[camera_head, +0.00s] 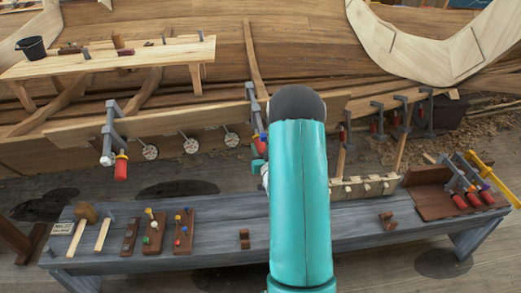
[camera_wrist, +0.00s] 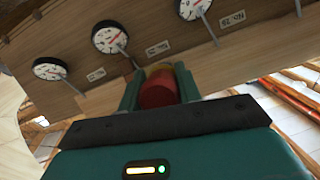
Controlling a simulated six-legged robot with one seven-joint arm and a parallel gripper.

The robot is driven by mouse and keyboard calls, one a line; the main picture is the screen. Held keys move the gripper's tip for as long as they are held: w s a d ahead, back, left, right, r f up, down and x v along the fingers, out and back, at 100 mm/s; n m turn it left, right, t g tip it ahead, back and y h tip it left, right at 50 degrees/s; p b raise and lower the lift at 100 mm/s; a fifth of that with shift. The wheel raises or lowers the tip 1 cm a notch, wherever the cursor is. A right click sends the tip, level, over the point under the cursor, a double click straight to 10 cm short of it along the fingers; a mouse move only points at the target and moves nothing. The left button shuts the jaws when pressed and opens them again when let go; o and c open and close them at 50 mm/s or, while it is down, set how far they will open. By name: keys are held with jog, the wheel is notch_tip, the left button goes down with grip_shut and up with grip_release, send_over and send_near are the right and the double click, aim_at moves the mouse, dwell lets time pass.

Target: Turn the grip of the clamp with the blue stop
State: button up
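A grey clamp (camera_head: 251,93) hangs on the hull plank, just left of my arm. Its lower part shows small blue and red bits beside the arm and is mostly hidden. My gripper (camera_head: 259,166) is at its lower end. The blue stop is not clear in the wrist view. Another clamp (camera_head: 112,115) to the left has a white stop and red grip.
Round dials (camera_head: 190,145) line the plank between the clamps; they also show in the wrist view (camera_wrist: 110,37). A grey bench (camera_head: 215,215) below carries mallets, peg boards and a rack of clamps (camera_head: 470,180). More clamps (camera_head: 400,115) hang at right.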

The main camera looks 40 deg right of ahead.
dwell(0.3)
